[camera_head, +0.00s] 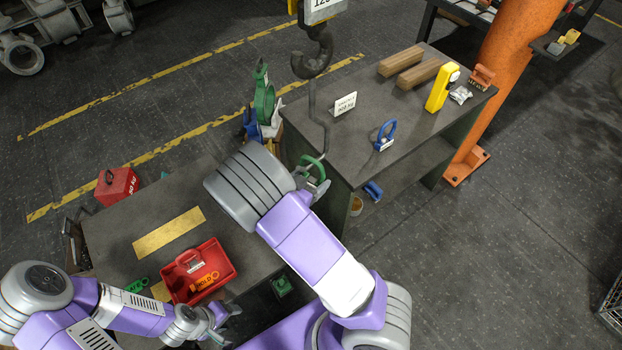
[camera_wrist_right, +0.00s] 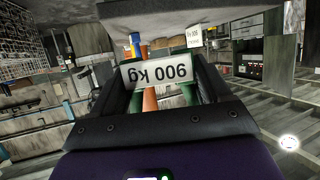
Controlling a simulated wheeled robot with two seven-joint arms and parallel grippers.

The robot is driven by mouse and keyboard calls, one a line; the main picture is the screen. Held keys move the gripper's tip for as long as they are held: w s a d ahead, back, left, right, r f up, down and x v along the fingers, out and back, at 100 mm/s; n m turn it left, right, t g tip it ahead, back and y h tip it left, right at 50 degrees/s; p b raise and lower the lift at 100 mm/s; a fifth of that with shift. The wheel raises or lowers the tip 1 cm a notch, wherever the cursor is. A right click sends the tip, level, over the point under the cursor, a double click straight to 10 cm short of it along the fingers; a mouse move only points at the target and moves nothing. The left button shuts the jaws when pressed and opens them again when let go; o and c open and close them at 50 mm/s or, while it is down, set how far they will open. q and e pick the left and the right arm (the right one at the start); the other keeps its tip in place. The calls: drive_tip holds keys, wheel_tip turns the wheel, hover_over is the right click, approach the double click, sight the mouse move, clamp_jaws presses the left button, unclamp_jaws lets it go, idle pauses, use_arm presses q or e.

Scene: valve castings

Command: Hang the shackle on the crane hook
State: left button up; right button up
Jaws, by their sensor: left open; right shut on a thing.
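The dark crane hook (camera_head: 312,66) hangs at the top middle of the head view, below its block. A thin grey rod (camera_head: 313,105) hangs from it, its lower end close to the green shackle (camera_head: 312,164). My right gripper (camera_head: 313,184) is shut on this shackle beside the dark table's front corner. I cannot tell whether the rod's end passes through the shackle. The right wrist view shows an upside-down "900 kg" plate (camera_wrist_right: 157,73) between the fingers, with green partly hidden behind it. My left gripper (camera_head: 222,322) is open and empty near the red tray.
A blue shackle (camera_head: 385,135), a small sign (camera_head: 345,104), wooden blocks (camera_head: 418,73) and a yellow device (camera_head: 441,88) occupy the right table (camera_head: 347,151). A larger green hook-like piece (camera_head: 264,98) stands left of it. The red tray (camera_head: 226,264) is on the near table.

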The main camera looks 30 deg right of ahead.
idle(0.4)
drive_tip(key=o, duration=1.4)
drive_tip(key=p+v, duration=0.2)
drive_tip(key=v, duration=0.6)
wheel_tip(320, 180, down, 15)
drive_tip(key=a+n+y+b, duration=0.1)
drive_tip(key=a+n+y, duration=0.1)
drive_tip(key=n+y, duration=0.4)
drive_tip(key=s+a+f+n+g+y, duration=0.1)
drive_tip(key=s+a+f+y, duration=0.1)
drive_tip(key=s+a+y, duration=0.1)
drive_tip(key=s+a+f+n+g+y, duration=0.2)
drive_tip(key=s+a+y, duration=0.1)
drive_tip(key=s, duration=0.3)
drive_tip(key=s+a+f+n+g+y, duration=0.1)
drive_tip(key=s+a+f+g+y, duration=0.1)
drive_tip(key=s+a+f+y, duration=0.1)
drive_tip(key=shift+s+a+n+y+b, duration=0.35)
drive_tip(key=shift+s+a+y, duration=0.2)
drive_tip(key=shift+s+y, duration=0.15)
drive_tip(key=shift+w, duration=0.1)
